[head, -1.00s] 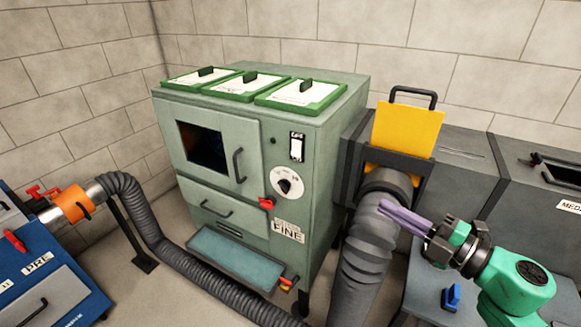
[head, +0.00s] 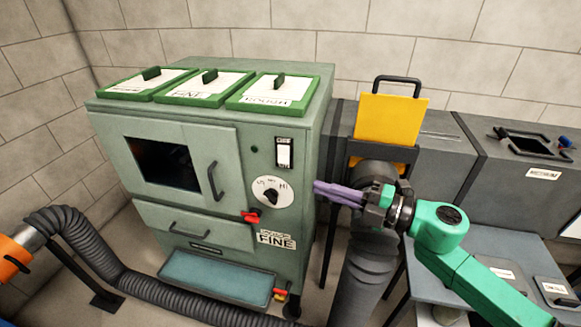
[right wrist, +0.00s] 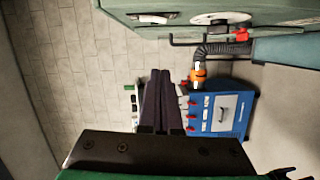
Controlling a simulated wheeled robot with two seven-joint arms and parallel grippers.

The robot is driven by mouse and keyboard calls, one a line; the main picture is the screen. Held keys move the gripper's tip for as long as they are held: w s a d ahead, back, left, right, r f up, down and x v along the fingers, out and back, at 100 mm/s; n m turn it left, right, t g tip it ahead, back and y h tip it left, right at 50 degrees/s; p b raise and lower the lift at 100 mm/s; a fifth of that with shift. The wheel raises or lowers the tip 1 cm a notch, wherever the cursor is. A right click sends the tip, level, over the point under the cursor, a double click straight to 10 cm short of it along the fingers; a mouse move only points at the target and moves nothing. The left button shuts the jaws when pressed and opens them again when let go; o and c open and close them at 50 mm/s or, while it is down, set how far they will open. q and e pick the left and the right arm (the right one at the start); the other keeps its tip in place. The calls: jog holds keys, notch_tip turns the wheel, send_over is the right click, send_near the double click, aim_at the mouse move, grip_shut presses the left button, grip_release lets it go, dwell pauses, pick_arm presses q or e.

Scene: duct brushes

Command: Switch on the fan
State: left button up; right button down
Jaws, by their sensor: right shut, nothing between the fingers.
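The green cabinet (head: 180,215) labelled FINE stands at the centre left of the head view. On its front are a white rocker switch (head: 284,153) in a dark frame and, below it, a round white dial (head: 271,191) with a dark pointer. My right gripper (head: 317,190), with purple fingers, is shut and empty. In the head view its tips are just right of the dial and below the switch, apart from both as far as I can tell.
A red latch (head: 250,216) sits below the dial. A yellow gate plate (head: 388,120) with a black handle stands behind my right gripper, above a thick grey duct (head: 365,270). A ribbed hose (head: 90,255) runs along the left floor. A blue unit (right wrist: 217,112) shows in the right wrist view.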

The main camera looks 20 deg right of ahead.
aim_at(283, 155)
jog(key=w+a, duration=0.1)
jog(key=w, duration=0.2)
jog(key=w+a+p, duration=0.1)
jog(key=w+a, duration=0.1)
jog(key=w, duration=0.1)
jog(key=w+a+p, duration=0.1)
jog(key=w, duration=0.2)
jog(key=shift+w+a+f, duration=0.15)
jog(key=shift+w+f, duration=0.3)
jog(key=shift+w, duration=0.05)
